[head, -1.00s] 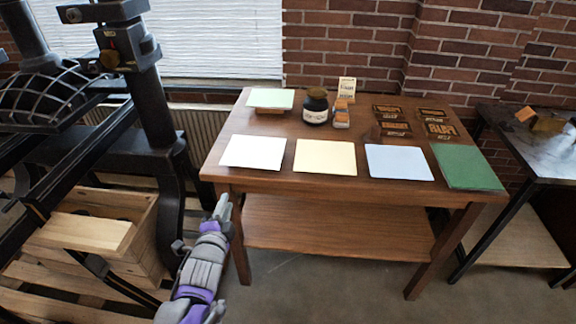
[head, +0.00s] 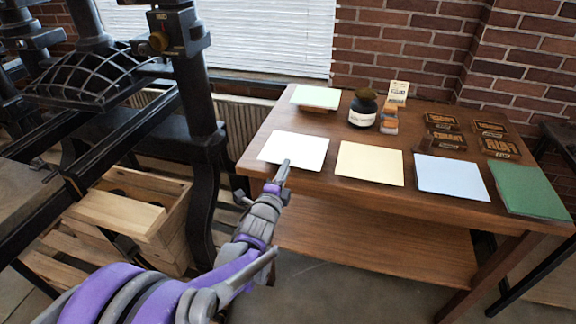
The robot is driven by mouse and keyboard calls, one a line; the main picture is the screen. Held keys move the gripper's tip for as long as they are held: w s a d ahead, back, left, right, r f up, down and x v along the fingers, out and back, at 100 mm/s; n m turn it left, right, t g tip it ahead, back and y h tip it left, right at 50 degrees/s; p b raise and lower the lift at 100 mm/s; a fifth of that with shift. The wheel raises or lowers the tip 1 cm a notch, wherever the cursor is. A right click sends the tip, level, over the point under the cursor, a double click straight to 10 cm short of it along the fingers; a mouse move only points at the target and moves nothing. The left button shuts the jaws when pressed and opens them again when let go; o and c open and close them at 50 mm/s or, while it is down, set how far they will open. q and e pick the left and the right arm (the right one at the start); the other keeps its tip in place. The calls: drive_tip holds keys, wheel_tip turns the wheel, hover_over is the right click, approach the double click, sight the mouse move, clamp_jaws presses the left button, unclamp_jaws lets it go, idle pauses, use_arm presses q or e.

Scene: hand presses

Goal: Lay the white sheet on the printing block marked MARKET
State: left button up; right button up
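The white sheet (head: 294,149) lies flat at the front left of the wooden table (head: 330,195). My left gripper (head: 284,172) is at the sheet's front edge, its fingertips overlapping that edge in the picture. I cannot tell whether it touches the sheet or whether its fingers are apart. Several dark printing blocks with orange lettering (head: 446,140) lie at the table's back right. Their lettering is too small to read, so I cannot tell which is marked MARKET. My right gripper is not in view.
Cream (head: 369,164), blue (head: 452,177) and green (head: 530,190) sheets lie along the front edge. A pale green sheet (head: 315,97) rests on a small stand at the back left. A dark jar (head: 362,108) stands mid-table. A black press (head: 195,100) and a wooden crate (head: 140,215) are left.

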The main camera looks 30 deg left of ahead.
sight(287, 157)
use_arm(q)
drive_tip(key=shift+x, duration=1.05)
clamp_jaws()
wheel_tip(287, 157, up, 3)
drive_tip(key=shift+r+p, duration=0.15)
drive_tip(key=shift+p, duration=0.95)
drive_tip(key=s+d+r+p, duration=0.1)
drive_tip(key=s+r+p, duration=0.1)
drive_tip(key=s, duration=0.4)
drive_tip(key=shift+s+d+r+p, duration=0.3)
drive_tip(key=shift+s+r+p, duration=0.05)
drive_tip(key=shift+s, duration=0.05)
